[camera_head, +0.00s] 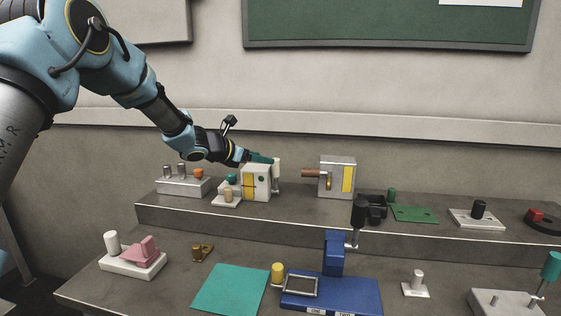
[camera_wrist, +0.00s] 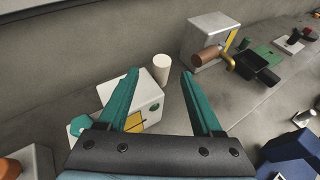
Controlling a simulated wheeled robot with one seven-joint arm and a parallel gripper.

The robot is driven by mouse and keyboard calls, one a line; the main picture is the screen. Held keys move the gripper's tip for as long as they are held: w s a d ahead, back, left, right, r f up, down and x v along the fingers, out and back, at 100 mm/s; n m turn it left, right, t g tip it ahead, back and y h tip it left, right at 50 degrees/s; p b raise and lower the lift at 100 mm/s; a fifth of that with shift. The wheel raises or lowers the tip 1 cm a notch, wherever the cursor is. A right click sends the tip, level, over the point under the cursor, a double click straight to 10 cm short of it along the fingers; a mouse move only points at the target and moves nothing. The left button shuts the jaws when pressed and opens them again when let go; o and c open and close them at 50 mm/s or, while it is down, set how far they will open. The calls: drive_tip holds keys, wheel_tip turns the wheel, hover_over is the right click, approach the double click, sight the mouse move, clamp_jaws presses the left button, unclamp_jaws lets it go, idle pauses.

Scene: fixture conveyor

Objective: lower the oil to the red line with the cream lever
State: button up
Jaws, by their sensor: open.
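A white box (camera_head: 262,190) with a yellow oil window (camera_head: 249,187) stands on the raised shelf. The cream lever (camera_head: 276,166) stands upright at the box's right side on a metal part. In the wrist view the lever's cream grip (camera_wrist: 161,67) shows beyond the box (camera_wrist: 150,98), between the lines of my two fingers. My gripper (camera_head: 268,160) is open and empty, just above the box and close to the lever. In the wrist view its teal fingers (camera_wrist: 159,74) are wide apart. Part of the window is hidden by my gripper there.
A grey box (camera_head: 328,188) with a brown handle (camera_head: 311,173) and yellow panel stands to the right. A teal knob (camera_head: 232,178) and a tan knob (camera_head: 228,194) sit left of the white box. The wall is close behind. Several other fixtures fill the shelf and lower table.

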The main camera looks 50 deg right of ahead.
sight(276, 175)
drive_tip(key=p+x, duration=0.4)
drive_tip(key=x, duration=0.6)
drive_tip(key=shift+s+d, duration=0.15)
drive_tip(key=shift+f, duration=0.15)
drive_tip(key=shift+c, duration=0.3)
clamp_jaws()
idle(0.8)
